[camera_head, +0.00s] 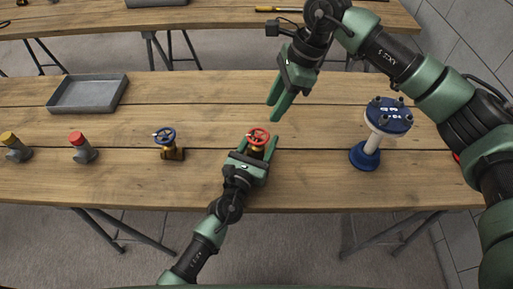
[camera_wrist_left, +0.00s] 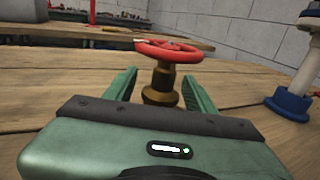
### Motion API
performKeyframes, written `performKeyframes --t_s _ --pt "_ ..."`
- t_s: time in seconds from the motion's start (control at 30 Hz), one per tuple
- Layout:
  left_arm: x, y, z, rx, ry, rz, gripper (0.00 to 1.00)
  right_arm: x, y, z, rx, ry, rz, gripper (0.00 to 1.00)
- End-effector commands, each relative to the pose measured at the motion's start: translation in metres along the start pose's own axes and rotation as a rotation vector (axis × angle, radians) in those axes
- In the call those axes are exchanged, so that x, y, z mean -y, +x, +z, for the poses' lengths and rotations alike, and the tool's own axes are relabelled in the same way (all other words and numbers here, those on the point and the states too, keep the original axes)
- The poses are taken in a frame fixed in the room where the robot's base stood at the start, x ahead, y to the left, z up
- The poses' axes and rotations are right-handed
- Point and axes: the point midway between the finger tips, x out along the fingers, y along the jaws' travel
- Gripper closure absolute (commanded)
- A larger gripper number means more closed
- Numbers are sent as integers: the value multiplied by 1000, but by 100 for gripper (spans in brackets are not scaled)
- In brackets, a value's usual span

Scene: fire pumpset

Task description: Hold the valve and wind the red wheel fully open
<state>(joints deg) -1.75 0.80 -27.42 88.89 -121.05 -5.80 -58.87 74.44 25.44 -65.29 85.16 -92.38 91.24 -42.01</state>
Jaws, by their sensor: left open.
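The valve with the red wheel (camera_head: 258,137) stands upright on the wooden table, its brass body partly hidden by my left gripper in the head view. In the left wrist view the red wheel (camera_wrist_left: 168,51) sits on top of the brass body (camera_wrist_left: 161,86). My left gripper (camera_head: 257,146) is open, with one finger on each side of the brass body, below the wheel; a gap shows beside the fingers in the left wrist view. My right gripper (camera_head: 280,105) is above the table, behind and to the right of the valve, fingers pointing down; its opening is unclear.
A valve with a blue wheel (camera_head: 166,140) stands to the left, with red-capped (camera_head: 80,148) and yellow-capped (camera_head: 15,148) fittings beyond it. A grey tray (camera_head: 88,94) lies at back left. A blue and white flanged piece (camera_head: 374,145) stands at the right. The table around the valve is clear.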

Motion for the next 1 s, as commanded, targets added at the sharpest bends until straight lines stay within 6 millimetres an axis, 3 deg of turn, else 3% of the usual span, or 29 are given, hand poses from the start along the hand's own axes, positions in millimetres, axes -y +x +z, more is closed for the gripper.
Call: performKeyframes --t_s 0.33,0.37,0.53,0.57,1.0 --pt "0 5 0 0 1 0 45 0 0 0 0 0 0 64" --pt "0 5 0 0 1 0 51 0 0 0 0 0 0 64" --pt "0 5 0 0 1 0 98 0 0 0 0 0 0 64" --pt "0 5 0 0 1 0 100 0 0 0 0 0 0 64" --pt "0 5 0 -1 1 0 100 0 0 0 0 0 0 64"
